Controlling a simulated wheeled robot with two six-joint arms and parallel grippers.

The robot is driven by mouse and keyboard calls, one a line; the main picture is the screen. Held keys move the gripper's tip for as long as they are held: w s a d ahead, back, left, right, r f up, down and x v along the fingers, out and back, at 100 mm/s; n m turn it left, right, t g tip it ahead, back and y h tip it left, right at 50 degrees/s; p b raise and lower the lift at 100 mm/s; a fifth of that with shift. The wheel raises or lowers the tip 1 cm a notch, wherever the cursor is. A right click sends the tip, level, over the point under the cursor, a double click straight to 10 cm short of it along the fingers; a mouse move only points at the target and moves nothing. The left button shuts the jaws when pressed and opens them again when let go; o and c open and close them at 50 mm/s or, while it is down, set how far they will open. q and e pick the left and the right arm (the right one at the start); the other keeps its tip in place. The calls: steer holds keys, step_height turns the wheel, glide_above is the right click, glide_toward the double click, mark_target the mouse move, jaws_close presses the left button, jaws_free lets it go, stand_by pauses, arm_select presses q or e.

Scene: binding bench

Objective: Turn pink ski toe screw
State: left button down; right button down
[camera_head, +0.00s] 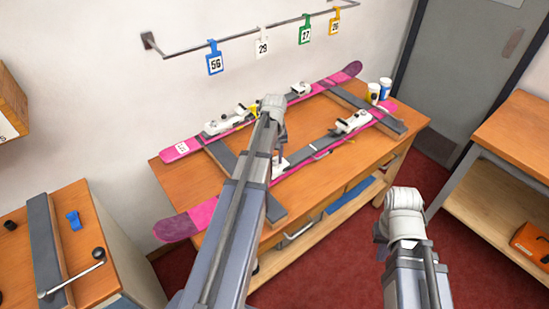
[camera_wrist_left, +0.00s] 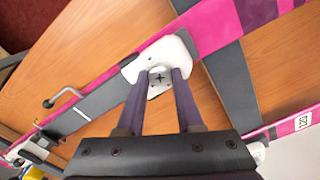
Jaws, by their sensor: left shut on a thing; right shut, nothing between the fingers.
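Two pink skis lie on the wooden bench, the near ski (camera_head: 203,214) and the far ski (camera_head: 168,153). A white toe piece (camera_wrist_left: 172,50) on the near ski carries a screw (camera_wrist_left: 158,78) with a dark cross-shaped head. My left gripper (camera_wrist_left: 164,82) comes down over this toe piece, its two dark fingers shut on the screw. In the head view my left arm hides the fingers and most of the toe piece (camera_head: 279,164). My right gripper (camera_head: 405,215) is shut and empty, in front of the bench at the right. Its fingertips are hidden.
Dark support bars (camera_head: 262,203) cross under the skis. White bindings (camera_head: 352,122) stand on both skis, and cups (camera_head: 373,93) stand at the bench's back right. A rail with number tags (camera_head: 215,62) hangs on the wall. A side table (camera_head: 520,130) is at right.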

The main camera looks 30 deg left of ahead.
mark_target(274, 161)
arm_select(q)
steer(key=m, duration=0.6)
steer(key=shift+m, duration=3.1)
steer(key=c, duration=0.6)
jaws_free()
steer(key=shift+o, duration=0.2)
steer(key=shift+r, duration=0.15)
step_height(274, 161, up, 8)
steer(key=p, duration=0.8)
steer(key=shift+f, duration=0.2)
